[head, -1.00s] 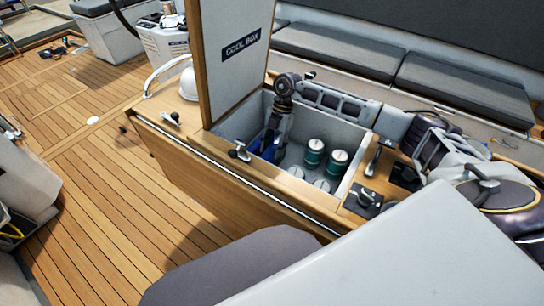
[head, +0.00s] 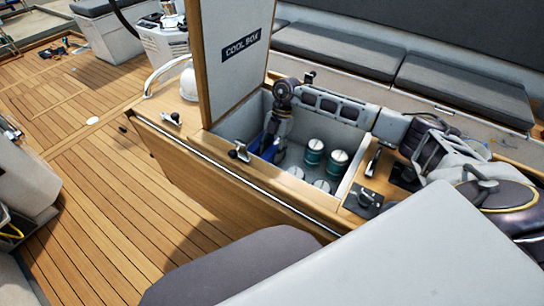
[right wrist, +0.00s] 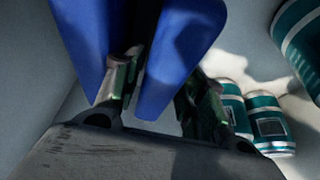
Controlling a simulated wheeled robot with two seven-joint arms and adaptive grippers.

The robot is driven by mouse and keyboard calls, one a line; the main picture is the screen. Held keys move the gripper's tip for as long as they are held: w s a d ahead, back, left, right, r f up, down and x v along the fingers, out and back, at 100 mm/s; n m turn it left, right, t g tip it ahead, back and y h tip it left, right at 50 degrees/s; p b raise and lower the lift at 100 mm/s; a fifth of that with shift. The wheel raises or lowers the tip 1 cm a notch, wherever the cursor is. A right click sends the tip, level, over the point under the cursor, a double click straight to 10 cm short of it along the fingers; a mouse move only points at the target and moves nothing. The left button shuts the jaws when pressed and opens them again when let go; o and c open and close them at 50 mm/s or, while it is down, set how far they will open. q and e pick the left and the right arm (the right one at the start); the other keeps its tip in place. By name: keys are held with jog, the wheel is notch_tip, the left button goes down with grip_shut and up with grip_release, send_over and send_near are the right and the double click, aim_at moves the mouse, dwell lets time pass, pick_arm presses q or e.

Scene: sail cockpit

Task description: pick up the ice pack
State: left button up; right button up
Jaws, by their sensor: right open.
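Blue ice packs stand in the open cool box (head: 350,140). In the right wrist view one blue ice pack (right wrist: 182,50) stands between the fingers of my right gripper (right wrist: 160,75), and a second blue slab (right wrist: 82,35) lies outside the left finger. The fingers are apart, on either side of the nearer pack; I cannot tell whether they touch it. In the head view my right gripper (head: 271,138) reaches down into the left part of the box and hides much of the blue packs (head: 256,145). My left gripper is not in view.
Several teal cans (head: 336,161) stand in the box, right of my gripper; they also show in the right wrist view (right wrist: 268,128). The raised lid (head: 232,60) stands at the box's left. Grey cushions (head: 465,88) lie behind.

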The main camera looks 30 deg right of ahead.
jog(key=shift+f, duration=0.2)
dwell(0.4)
grip_shut()
